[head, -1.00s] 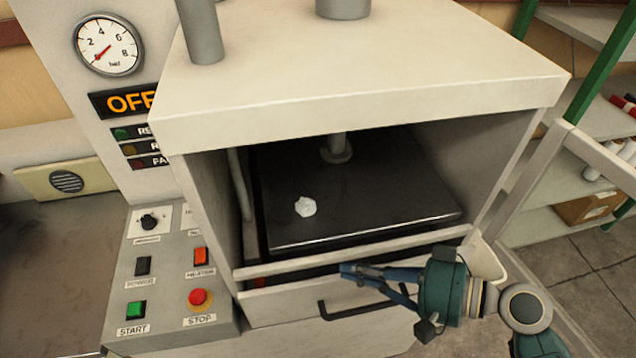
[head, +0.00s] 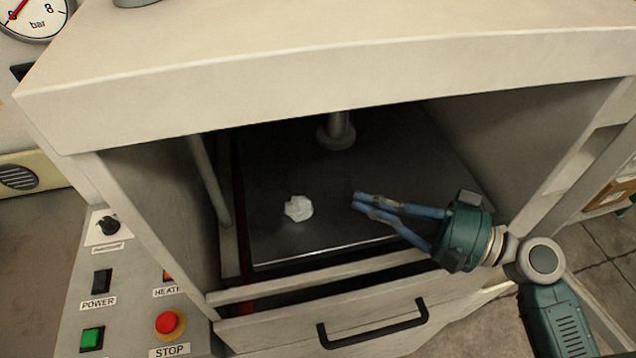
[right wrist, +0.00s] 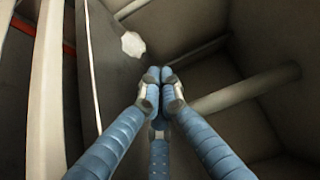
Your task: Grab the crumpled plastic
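The crumpled plastic (head: 298,208) is a small white lump lying on the dark plate (head: 290,170) inside the open press chamber. It also shows in the right wrist view (right wrist: 133,44), beyond my fingertips and slightly left. My right gripper (head: 358,199) has blue fingers and reaches into the chamber from the right. Its fingertips point left, a short way right of the plastic and apart from it. In the right wrist view, the fingertips (right wrist: 160,75) come together with nothing between them. My left gripper is not in view.
The chamber has side walls and a thick top (head: 330,75). A vertical shaft (head: 338,128) meets the plate at the back. A front rail and a drawer with a black handle (head: 372,324) lie below the opening. A control panel with a red stop button (head: 170,323) stands at left.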

